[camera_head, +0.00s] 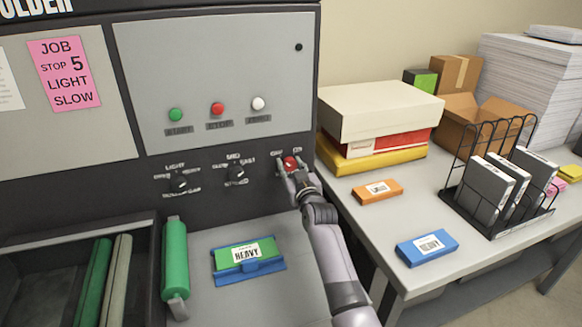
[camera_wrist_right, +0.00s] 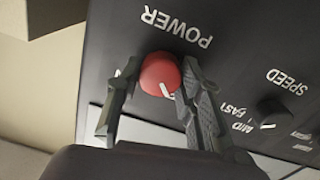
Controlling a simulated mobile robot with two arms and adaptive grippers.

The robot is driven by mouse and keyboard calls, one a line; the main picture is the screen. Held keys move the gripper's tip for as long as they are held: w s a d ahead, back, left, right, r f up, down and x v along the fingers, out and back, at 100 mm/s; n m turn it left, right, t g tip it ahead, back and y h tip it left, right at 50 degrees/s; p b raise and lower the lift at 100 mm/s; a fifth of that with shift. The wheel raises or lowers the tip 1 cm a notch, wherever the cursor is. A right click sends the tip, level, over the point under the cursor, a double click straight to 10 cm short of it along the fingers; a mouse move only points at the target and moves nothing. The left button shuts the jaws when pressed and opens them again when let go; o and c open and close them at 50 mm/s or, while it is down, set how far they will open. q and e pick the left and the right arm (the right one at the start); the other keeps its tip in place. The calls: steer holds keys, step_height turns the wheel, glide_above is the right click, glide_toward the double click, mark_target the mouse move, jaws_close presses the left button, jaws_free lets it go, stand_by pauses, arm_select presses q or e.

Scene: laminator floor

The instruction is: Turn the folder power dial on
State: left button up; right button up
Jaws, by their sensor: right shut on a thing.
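The folder power dial (camera_head: 290,162) is a red knob at the lower right of the folder's dark front panel. In the right wrist view the red dial (camera_wrist_right: 160,73) sits below the label POWER, with a white pointer mark near its lower edge. My right gripper (camera_head: 292,174) is at the dial, and its two fingers (camera_wrist_right: 155,85) lie on either side of the knob, shut on it. The ON and OFF words by the dial are too small or partly covered to read surely. My left gripper is not in view.
A speed dial (camera_head: 236,172) and another black dial (camera_head: 179,183) sit left of the power dial. Green, red and white buttons (camera_head: 217,109) are above. A side table (camera_head: 395,215) with boxes and a wire rack stands right.

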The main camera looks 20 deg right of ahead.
steer(key=c, duration=0.5)
steer(key=shift+m, duration=0.4)
steer(key=m+p, duration=0.1)
steer(key=m, duration=0.1)
steer(key=shift+m, duration=0.4)
steer(key=m, duration=0.4)
steer(key=shift+d+p, duration=0.1)
steer(key=shift+p, duration=0.25)
steer(key=m, duration=0.5)
steer(key=shift+p, duration=0.3)
steer(key=m, duration=0.4)
steer(key=shift+d+f+m+y, duration=0.1)
steer(key=shift+m+y, duration=0.2)
steer(key=shift+m, duration=0.1)
